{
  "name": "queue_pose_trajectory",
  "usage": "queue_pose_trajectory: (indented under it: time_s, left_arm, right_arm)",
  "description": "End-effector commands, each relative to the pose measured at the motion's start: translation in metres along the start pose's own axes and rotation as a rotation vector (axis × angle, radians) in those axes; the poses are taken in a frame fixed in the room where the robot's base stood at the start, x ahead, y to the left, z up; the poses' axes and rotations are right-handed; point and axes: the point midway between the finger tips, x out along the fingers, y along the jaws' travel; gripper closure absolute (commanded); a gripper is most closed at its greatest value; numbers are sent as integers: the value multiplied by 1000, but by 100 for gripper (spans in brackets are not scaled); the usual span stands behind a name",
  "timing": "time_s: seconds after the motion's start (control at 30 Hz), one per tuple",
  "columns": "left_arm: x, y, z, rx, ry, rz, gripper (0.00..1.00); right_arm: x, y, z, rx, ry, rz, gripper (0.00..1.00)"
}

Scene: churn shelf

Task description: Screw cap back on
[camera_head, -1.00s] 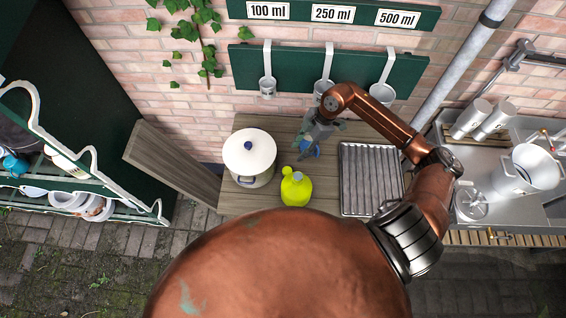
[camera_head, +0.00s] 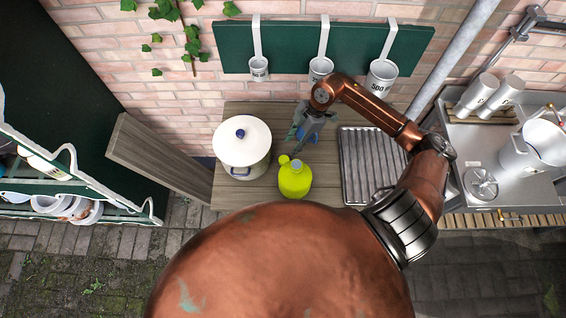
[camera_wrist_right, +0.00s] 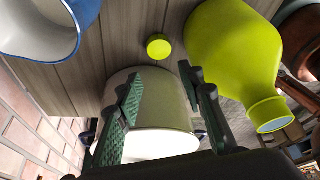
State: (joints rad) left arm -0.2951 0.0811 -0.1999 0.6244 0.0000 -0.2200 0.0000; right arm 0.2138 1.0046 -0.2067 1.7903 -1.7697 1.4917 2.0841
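A yellow-green bottle (camera_head: 295,181) stands on the wooden table, its neck uncapped with a bluish opening; in the right wrist view the bottle (camera_wrist_right: 232,55) is at the upper right. Its yellow-green cap (camera_head: 283,160) appears as a small disc beside the bottle, toward the pot. In the right wrist view the cap (camera_wrist_right: 158,46) lies on the wood, apart from the bottle. My right gripper (camera_head: 306,142) is behind the bottle and cap. Its two fingers (camera_wrist_right: 163,92) are spread with nothing between them, and the cap is beyond the tips. My left gripper is out of view.
A white lidded pot (camera_head: 242,148) stands left of the bottle. A blue-and-white mug (camera_wrist_right: 45,28) is near the gripper, mostly hidden in the head view. A ribbed metal tray (camera_head: 370,165) lies to the right. Measuring cups (camera_head: 321,68) hang on the wall behind.

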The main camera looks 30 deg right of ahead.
Motion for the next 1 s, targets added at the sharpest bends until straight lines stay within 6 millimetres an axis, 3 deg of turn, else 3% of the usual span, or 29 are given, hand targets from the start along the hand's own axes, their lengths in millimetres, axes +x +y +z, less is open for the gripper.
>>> queue_pose_trajectory:
  time_s: [0.03,0.2,0.6,0.87,1.0]
  left_arm:
    - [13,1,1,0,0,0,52]
    - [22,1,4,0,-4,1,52]
    - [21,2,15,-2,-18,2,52]
    - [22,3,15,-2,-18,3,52]
    - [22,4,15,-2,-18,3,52]
  right_arm:
    - [14,0,5,1,0,-3,64]
    - [24,0,9,1,-1,-6,64]
    - [24,0,9,1,0,-6,64]
    - [47,0,8,2,1,-6,64]
    - [49,0,9,1,-1,-5,64]
